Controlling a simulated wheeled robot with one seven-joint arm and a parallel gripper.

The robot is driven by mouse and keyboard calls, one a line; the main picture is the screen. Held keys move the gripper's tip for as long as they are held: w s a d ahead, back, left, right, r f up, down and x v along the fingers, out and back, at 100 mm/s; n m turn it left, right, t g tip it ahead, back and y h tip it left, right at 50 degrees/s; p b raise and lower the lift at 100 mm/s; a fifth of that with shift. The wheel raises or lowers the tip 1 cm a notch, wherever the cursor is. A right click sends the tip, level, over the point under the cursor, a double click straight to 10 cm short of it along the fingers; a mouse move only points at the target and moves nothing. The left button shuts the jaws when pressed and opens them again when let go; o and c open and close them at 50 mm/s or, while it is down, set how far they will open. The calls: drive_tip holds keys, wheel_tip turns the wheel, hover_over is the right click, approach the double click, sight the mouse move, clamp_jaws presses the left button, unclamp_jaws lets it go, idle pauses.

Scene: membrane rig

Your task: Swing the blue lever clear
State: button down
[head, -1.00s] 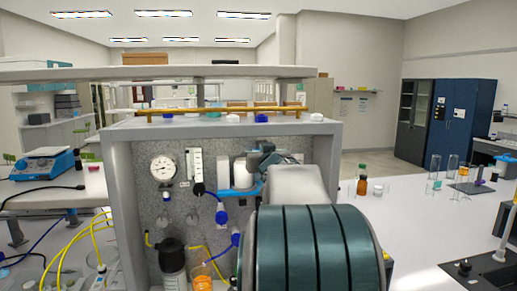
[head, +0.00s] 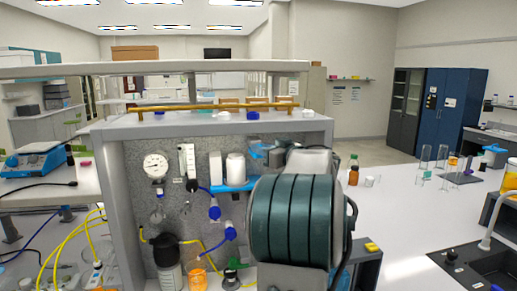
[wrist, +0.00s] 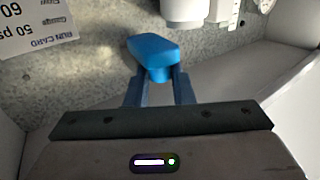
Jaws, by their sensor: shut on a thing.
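The blue lever (wrist: 153,54) shows as a bright blue block in the wrist view, in front of the speckled panel. My gripper (wrist: 158,82) is shut on it, with one finger on each side of its lower end. In the head view my gripper (head: 264,152) is at the panel's upper right, just right of a white canister (head: 235,168). My arm hides much of the panel's right side there. The lever's pivot is hidden.
A pressure gauge (head: 156,165) and a flowmeter (head: 187,162) are on the panel left of the canister. An orange-filled beaker (head: 197,276) stands below. A side wall (wrist: 240,85) closes the wrist view's right. The bench (head: 400,215) at right has clear room.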

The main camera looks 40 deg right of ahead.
drive_tip(key=shift+d+n+g+y, duration=0.35)
drive_tip(key=shift+n+y, duration=0.3)
drive_tip(key=shift+y, duration=0.35)
drive_tip(key=shift+d+n+g+y, duration=0.25)
drive_tip(key=shift+d+n+y, duration=0.15)
drive_tip(key=shift+n+y, duration=0.45)
drive_tip(key=shift+d+n+g+y, duration=0.3)
drive_tip(key=shift+d+n+y, duration=0.15)
drive_tip(key=shift+y, duration=0.7)
drive_tip(key=shift+f, duration=0.1)
drive_tip(key=c, duration=1.3)
unclamp_jaws()
drive_tip(key=shift+s, duration=0.2)
drive_tip(key=shift+o, duration=0.2)
drive_tip(key=shift+w, duration=0.1)
drive_tip(key=shift+a, duration=0.15)
